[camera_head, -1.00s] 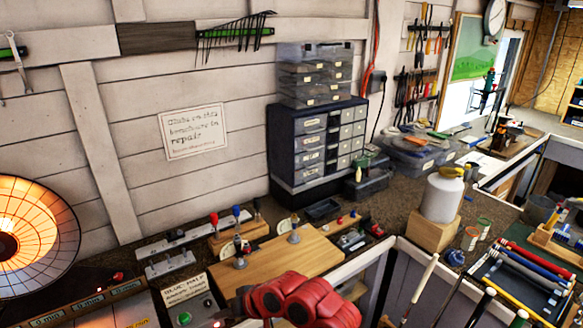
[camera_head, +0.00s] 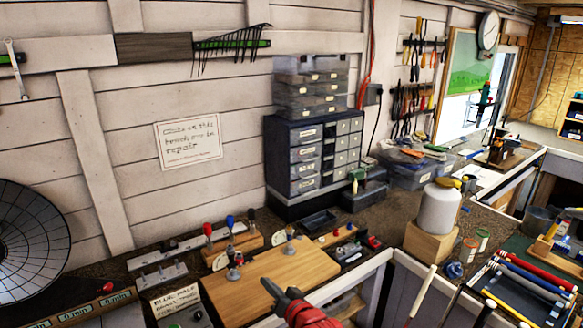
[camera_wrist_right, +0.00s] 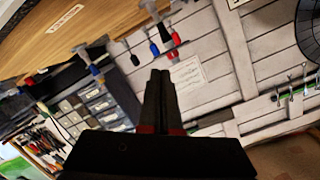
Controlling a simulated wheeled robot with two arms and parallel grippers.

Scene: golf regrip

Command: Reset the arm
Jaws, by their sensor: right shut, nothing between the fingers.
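My right gripper (camera_head: 279,288) shows at the bottom centre of the head view, dark-tipped on a red arm, over the front part of the wooden board (camera_head: 270,268). In the right wrist view its two dark fingers (camera_wrist_right: 160,76) lie together, shut with nothing between them. That view looks at the wall and the bench at a tilt. My left gripper is in neither view.
A round mesh heater lamp (camera_head: 30,240) stands dark at the left. A small drawer cabinet (camera_head: 308,158) stands behind the board. A white jug (camera_head: 439,203) sits on a wooden block (camera_head: 428,243) at the right. Clubs and coloured shafts (camera_head: 537,277) lie at the lower right.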

